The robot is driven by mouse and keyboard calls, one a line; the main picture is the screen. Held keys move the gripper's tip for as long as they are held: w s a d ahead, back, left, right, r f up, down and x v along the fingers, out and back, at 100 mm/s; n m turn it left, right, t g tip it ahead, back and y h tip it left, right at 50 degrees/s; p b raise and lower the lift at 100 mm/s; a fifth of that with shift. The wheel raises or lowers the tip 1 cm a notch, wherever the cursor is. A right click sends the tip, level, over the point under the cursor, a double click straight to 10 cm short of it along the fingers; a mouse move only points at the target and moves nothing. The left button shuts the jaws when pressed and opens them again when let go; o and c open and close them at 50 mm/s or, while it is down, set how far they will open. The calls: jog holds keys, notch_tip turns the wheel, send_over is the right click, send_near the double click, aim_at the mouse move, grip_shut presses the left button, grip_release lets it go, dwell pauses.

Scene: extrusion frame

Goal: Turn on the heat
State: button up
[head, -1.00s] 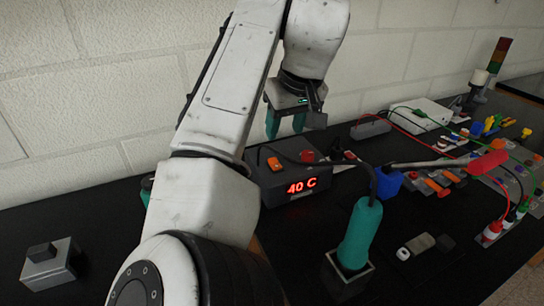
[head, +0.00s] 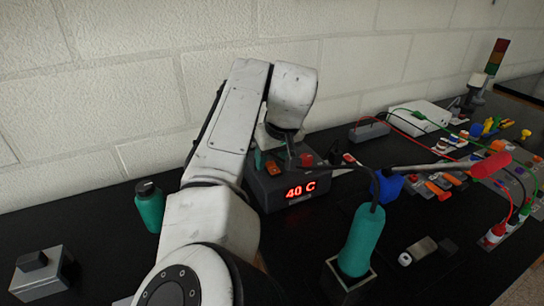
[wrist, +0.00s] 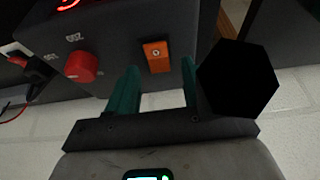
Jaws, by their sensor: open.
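The heating station is a dark grey box (head: 266,197) with a red lit display (head: 300,189) reading 40 C. On its top are an orange switch (head: 273,168) and a red knob (head: 306,160). In the wrist view the orange switch (wrist: 157,57) lies between the two teal fingers of my gripper (wrist: 160,72), and the red knob (wrist: 81,67) is left of them. My gripper (head: 272,158) is open and empty, low over the box by the switch. I cannot tell whether a finger touches the box. The arm partly hides the box's left side.
A teal-handled tool (head: 361,240) with a cable stands in a holder (head: 347,283) in front of the box. A blue container (head: 388,186) stands to the right. A teal bottle (head: 150,208) and a grey block (head: 41,272) are at left. The wall is close behind.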

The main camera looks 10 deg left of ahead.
jog(key=shift+c, duration=0.5)
grip_shut()
jog(key=shift+w+r+p, duration=0.15)
jog(key=shift+r+p, duration=0.25)
jog(key=shift+p, duration=0.85)
jog(key=shift+w+a+g+h+p, duration=0.15)
jog(key=shift+g+h+p, duration=0.25)
jog(key=shift+p, duration=0.85)
jog(key=shift+w+a+f+g+p, duration=0.1)
jog(key=shift+g+p, duration=0.3)
jog(key=shift+p, duration=0.25)
jog(key=shift+w+a+f+h, duration=0.1)
jog(key=shift+a+f+h, duration=0.1)
jog(key=shift+h, duration=0.1)
jog(key=shift+g+b, duration=0.4)
jog(key=shift+b, duration=0.05)
jog(key=shift+f+h, duration=0.15)
jog(key=shift+h, duration=0.15)
jog(key=shift+o, duration=0.5)
grip_release()
jog(key=shift+d+f, duration=0.1)
